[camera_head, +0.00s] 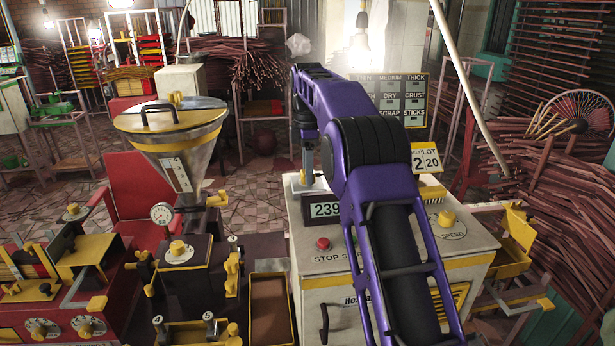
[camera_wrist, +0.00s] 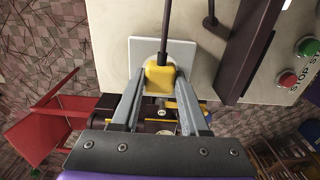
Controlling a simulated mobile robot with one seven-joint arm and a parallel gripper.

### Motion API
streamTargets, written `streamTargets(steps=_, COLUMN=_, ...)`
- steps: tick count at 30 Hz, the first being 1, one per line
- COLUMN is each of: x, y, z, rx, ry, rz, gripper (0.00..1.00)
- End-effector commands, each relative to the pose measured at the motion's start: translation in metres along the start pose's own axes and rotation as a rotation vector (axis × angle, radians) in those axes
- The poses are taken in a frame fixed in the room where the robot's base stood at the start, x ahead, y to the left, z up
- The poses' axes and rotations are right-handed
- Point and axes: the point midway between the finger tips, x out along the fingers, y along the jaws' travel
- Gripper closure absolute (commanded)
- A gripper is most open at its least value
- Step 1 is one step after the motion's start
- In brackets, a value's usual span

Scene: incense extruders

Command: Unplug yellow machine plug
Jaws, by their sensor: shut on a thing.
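The yellow plug (camera_wrist: 159,79) shows in the wrist view with a black cable (camera_wrist: 166,28) running up from it. It sits in front of a square white plate (camera_wrist: 186,48) on the cream machine's surface. My gripper (camera_wrist: 158,75) has a finger on each side of the plug and is shut on it. I cannot tell how far the plug sits in the plate, as its mating side is hidden. In the head view the purple arm reaches over the cream machine (camera_head: 475,245), and the plug cannot be made out.
The cream machine has a display (camera_head: 326,210), a red stop button (camera_head: 323,243) and a yellow speed knob (camera_head: 446,219). A funnel-topped extruder (camera_head: 180,150) stands to the left, near a red chair (camera_head: 135,190). Bundled sticks (camera_head: 560,180) crowd the right side.

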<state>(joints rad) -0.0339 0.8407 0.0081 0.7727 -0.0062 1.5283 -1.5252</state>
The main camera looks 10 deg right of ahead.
Motion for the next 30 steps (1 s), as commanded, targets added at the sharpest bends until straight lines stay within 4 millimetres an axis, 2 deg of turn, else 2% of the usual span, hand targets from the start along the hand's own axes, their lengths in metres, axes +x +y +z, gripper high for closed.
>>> streamTargets(steps=11, x=-0.001, y=0.000, z=0.000, rx=0.000, ry=0.000, rz=0.001, gripper=1.00)
streamTargets(steps=30, x=-0.025, y=0.000, z=0.000, rx=0.000, ry=0.001, rz=0.001, gripper=1.00)
